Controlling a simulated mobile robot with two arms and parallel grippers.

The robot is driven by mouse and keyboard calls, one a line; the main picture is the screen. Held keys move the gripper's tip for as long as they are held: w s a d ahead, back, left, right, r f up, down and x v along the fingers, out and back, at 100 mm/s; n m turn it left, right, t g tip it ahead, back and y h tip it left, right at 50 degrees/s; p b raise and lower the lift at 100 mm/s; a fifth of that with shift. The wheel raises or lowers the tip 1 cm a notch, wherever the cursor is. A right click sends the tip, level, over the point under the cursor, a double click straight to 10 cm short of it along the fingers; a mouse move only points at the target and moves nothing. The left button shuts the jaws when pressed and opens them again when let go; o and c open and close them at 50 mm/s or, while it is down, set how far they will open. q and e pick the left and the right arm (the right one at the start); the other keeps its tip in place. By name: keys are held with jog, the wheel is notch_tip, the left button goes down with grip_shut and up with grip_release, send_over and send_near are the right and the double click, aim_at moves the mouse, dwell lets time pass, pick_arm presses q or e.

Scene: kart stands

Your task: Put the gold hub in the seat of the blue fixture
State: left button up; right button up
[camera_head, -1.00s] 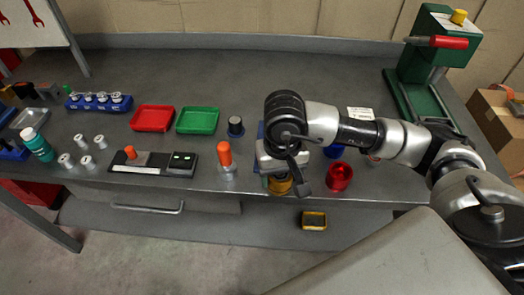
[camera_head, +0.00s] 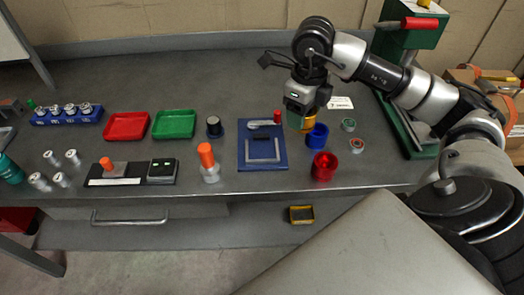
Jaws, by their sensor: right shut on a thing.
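The blue fixture (camera_head: 246,158) lies flat on the workbench near the middle, with a grey U-shaped frame and a red-ended clamp handle on it. Nothing gold sits in it. My right gripper (camera_head: 301,118) is to the right of and behind the fixture, shut on the gold hub (camera_head: 310,121). The hub is partly hidden by the gripper and seems held above the bench, behind the blue cup. My left gripper is not in view.
A blue cup (camera_head: 317,138) and a red cup (camera_head: 323,168) stand right of the fixture, near two small rings (camera_head: 348,125). An orange-handled tool (camera_head: 207,160) and a dark knob (camera_head: 214,127) stand to its left. A green press (camera_head: 408,38) stands at right.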

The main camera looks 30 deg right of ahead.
jog(key=m, duration=0.1)
jog(key=d+r+m, duration=0.1)
jog(key=m, duration=0.1)
jog(key=d+m, duration=0.1)
jog(key=m, duration=0.1)
jog(key=shift+d+r, duration=0.2)
jog(key=shift+r, duration=0.2)
jog(key=shift+d+r+m, duration=0.1)
jog(key=shift+d+m, duration=0.05)
jog(key=shift+m, duration=0.25)
jog(key=p, duration=0.3)
send_over(262, 151)
notch_tip(262, 151, down, 7)
jog(key=shift+r, duration=0.15)
notch_tip(262, 151, down, 4)
jog(key=shift+f+p, duration=0.1)
jog(key=shift+p, duration=0.2)
